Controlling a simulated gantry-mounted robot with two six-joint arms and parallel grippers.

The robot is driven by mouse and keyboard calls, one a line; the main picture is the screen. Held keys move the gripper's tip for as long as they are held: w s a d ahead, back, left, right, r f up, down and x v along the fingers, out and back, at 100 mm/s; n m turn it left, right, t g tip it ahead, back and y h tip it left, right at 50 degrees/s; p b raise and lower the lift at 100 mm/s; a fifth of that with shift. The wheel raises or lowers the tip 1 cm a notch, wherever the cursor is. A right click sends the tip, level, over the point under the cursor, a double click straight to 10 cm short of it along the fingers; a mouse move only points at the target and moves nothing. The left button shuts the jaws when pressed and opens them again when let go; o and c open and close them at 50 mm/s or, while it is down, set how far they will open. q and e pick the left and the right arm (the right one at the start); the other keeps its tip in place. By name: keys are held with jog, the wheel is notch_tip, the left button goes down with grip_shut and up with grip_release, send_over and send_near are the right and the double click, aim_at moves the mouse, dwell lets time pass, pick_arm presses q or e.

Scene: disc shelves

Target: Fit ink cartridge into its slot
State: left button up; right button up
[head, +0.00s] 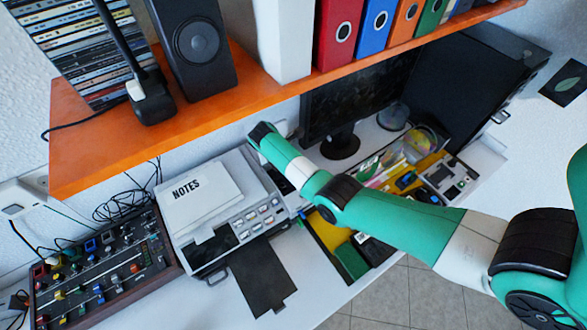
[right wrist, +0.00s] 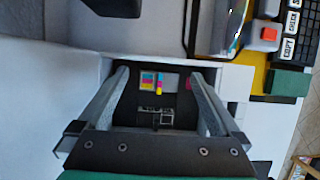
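A black ink cartridge (right wrist: 150,113) with cyan, magenta and yellow label squares lies between the two grey fingers of my right gripper (right wrist: 159,74) in the right wrist view. The fingers rest along both its sides and appear shut on it. In the head view my right arm reaches from the right to beside the printer (head: 243,206); its wrist end hides the gripper and cartridge there. The slot cannot be made out. My left gripper is in neither view.
A paper marked NOTES (head: 199,193) lies on the printer, and a black tray (head: 262,278) sticks out in front. A mixer (head: 100,262) stands left. A monitor (head: 345,100) stands behind my arm. A yellow drawer area with clutter lies right. An orange shelf (head: 110,150) hangs above.

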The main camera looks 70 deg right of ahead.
jog(key=p+v, duration=0.3)
jog(key=v, duration=0.8)
jog(key=shift+a+r, duration=0.15)
jog(key=shift+r, duration=0.15)
jog(key=shift+w, duration=0.15)
